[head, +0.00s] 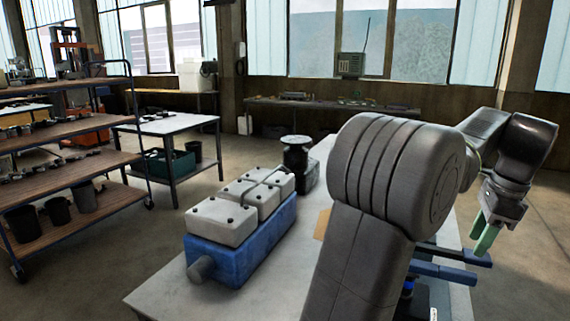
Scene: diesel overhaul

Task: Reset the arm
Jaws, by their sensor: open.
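My arm rises through the right half of the head view, with its big grey joints hiding part of the table behind. My gripper (484,238) hangs at the far right, pointing down, with greenish fingers. It is open and I see nothing between the fingers. Blue bars (445,262) show beside and below it, near the table's right edge.
A blue engine block (240,245) with pale covers (238,208) stands on the grey table (165,297), left of my arm. A dark cylindrical part (296,155) stands behind it. A shelf cart (70,172) is at the left, a side table (170,124) behind. Floor shows between them.

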